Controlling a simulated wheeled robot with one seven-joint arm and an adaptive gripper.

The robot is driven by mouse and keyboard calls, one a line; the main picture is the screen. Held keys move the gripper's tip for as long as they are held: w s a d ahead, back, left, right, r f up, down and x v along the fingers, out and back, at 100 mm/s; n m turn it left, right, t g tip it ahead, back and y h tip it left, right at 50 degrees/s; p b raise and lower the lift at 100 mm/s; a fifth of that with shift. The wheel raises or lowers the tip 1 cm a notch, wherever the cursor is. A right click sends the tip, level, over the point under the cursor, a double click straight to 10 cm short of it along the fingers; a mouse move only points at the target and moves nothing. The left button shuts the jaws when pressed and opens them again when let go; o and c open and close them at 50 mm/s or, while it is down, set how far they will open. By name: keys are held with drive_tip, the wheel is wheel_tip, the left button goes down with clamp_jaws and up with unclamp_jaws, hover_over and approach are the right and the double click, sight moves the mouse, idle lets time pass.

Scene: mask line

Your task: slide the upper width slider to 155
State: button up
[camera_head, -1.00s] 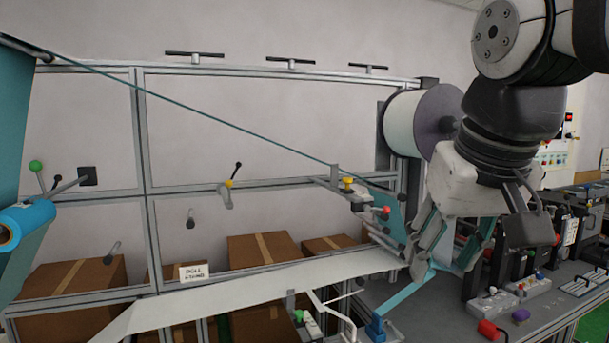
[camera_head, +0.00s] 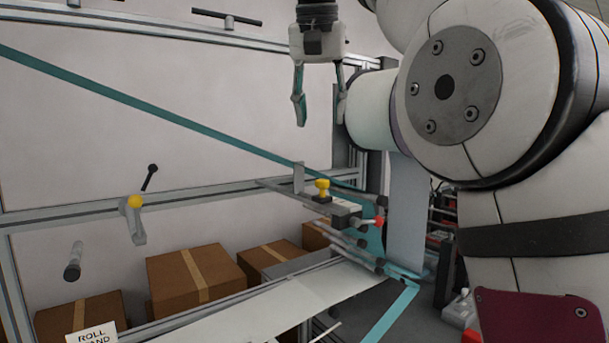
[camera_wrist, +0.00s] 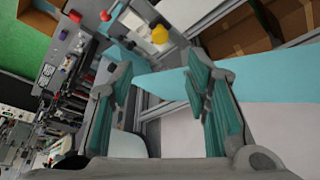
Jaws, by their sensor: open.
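The upper width slider appears as a yellow knob (camera_head: 322,188) on a dark block, on a rail beside the teal web. The yellow knob also shows in the wrist view (camera_wrist: 159,34), beyond my fingers. A red-tipped lever (camera_head: 379,221) sits on a grey block (camera_head: 345,208) just right of and below it. My gripper (camera_head: 320,122) hangs above the yellow knob in the head view, fingers pointing down, open and empty. It appears apart from the knob. The scale reading near the slider is too small to read.
A teal strip (camera_head: 150,108) runs diagonally down to the slider assembly. A white web (camera_head: 290,305) lies below. A yellow-jointed lever (camera_head: 135,203) is on the frame at left. Cardboard boxes (camera_head: 195,280) stand behind. My arm covers the right side.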

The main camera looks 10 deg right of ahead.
sight(323, 180)
drive_tip(key=p+x, duration=0.1)
drive_tip(key=x, duration=1.2)
drive_tip(key=shift+w+f+p, duration=0.2)
drive_tip(key=shift+f+p, duration=0.05)
drive_tip(key=shift+p, duration=0.15)
drive_tip(key=shift+c, duration=0.4)
clamp_jaws()
